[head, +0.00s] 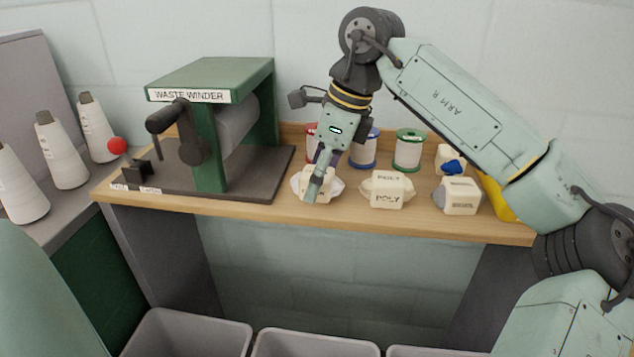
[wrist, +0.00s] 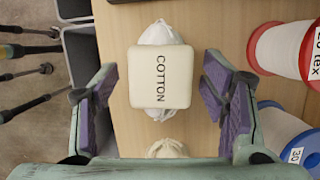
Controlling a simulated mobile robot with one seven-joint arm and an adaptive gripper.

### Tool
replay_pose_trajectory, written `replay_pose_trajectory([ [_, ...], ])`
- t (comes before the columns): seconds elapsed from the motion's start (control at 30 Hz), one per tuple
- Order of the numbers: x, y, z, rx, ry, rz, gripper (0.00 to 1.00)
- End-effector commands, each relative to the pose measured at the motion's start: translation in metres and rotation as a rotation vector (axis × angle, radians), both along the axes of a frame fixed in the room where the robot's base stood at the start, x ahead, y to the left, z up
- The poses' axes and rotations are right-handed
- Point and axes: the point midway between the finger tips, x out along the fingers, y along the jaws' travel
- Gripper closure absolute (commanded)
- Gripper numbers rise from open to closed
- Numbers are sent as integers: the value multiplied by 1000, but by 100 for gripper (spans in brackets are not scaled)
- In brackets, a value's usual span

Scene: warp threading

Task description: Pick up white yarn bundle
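A white yarn bundle (head: 301,183) with a cream block label lies on the wooden shelf, partly hidden behind my gripper in the head view. In the wrist view its label (wrist: 160,78) reads COTTON, and white yarn (wrist: 160,33) shows at both ends. My gripper (head: 318,190) points down over this bundle. In the wrist view the purple-padded fingers of my gripper (wrist: 158,98) are wide apart, one on each side of the bundle, with gaps between. Nothing is held. Whether the fingertips are down at the bundle's height is hard to tell.
A cream bundle marked POLY (head: 387,189) sits to the right, then a greyish bundle (head: 458,196). Red, blue and green spools (head: 409,150) stand behind. The green waste winder (head: 215,125) is close on the left. Grey bins (head: 190,335) stand below the shelf's front edge.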

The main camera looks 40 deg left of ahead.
Motion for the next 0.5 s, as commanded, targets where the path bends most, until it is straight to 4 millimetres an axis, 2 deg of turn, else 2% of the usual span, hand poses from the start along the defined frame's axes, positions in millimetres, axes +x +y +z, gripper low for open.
replay_pose_trajectory([
  [0.07, 0, 0, 0, 0, 0, 0, 39],
  [0.5, 0, 0, 0, 0, 0, 0, 68],
])
